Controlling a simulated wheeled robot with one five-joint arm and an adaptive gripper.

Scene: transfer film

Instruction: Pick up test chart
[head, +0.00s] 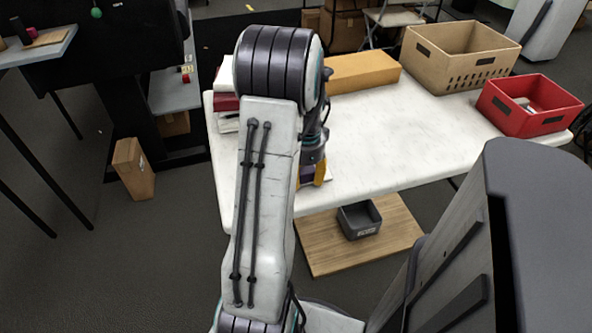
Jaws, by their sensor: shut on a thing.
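My gripper (313,174) shows just right of my arm, low over the left part of the white table (400,142). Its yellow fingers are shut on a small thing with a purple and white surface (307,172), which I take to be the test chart. My arm and the fingers hide most of it. I cannot tell whether it touches the table.
At the table's back stand an orange-yellow box (362,71), a tan crate (455,57) and a red bin (528,106). A red and white stack (226,101) is at the left. A grey bin (359,220) sits on the wooden shelf (325,245) below. The table's middle is clear.

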